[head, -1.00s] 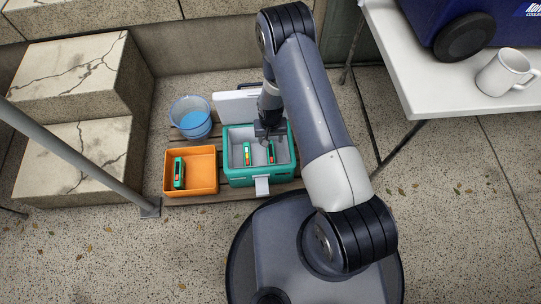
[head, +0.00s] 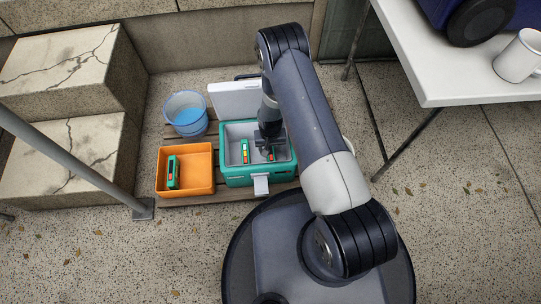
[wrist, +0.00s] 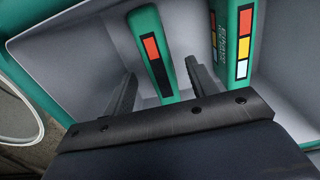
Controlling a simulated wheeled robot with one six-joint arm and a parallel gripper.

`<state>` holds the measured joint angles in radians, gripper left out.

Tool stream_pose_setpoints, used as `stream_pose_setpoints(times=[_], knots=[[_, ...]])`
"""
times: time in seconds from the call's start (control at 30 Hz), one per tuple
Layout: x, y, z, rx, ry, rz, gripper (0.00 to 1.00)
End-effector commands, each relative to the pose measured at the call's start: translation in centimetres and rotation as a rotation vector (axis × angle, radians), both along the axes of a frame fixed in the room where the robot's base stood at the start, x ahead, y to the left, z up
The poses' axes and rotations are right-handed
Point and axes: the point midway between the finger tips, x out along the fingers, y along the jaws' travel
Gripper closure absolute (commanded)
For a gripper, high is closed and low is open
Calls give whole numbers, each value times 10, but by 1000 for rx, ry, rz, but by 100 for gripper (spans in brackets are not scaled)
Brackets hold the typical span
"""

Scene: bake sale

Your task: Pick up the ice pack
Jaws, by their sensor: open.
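A teal cooler (head: 232,180) with a pale inside stands open. Two green ice packs with coloured stripes stand in it: a left one (head: 245,151) and a right one (head: 271,156), partly hidden by my gripper (head: 268,143). My gripper is open, pointing down into the cooler over the right pack. In the wrist view, my open gripper (wrist: 160,72) has one finger on each side of that ice pack (wrist: 151,48), with gaps visible. The other ice pack (wrist: 236,45) stands to the right, outside the fingers.
An orange bin (head: 186,190) left of the cooler holds a similar green pack (head: 172,172). A blue bucket (head: 186,115) stands behind it. The cooler's lid (head: 236,98) is raised at the back. Stone steps (head: 60,150) are at left; a white table (head: 440,70) with a mug (head: 518,56) is at right.

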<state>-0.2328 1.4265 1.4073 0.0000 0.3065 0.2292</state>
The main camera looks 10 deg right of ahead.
Motion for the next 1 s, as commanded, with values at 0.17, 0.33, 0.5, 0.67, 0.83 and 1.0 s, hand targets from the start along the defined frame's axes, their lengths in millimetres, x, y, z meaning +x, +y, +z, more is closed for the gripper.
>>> stream_pose_setpoints(times=[0.17,0.33,0.5,0.67,0.83,1.0], knots=[[2,-2,-32,-1,3,0,45],[3,-2,-43,0,1,0,45],[3,-2,-41,0,1,0,45],[3,-2,-41,0,1,0,59],[2,-2,-41,0,1,0,72],[2,-2,-41,0,1,0,86]])
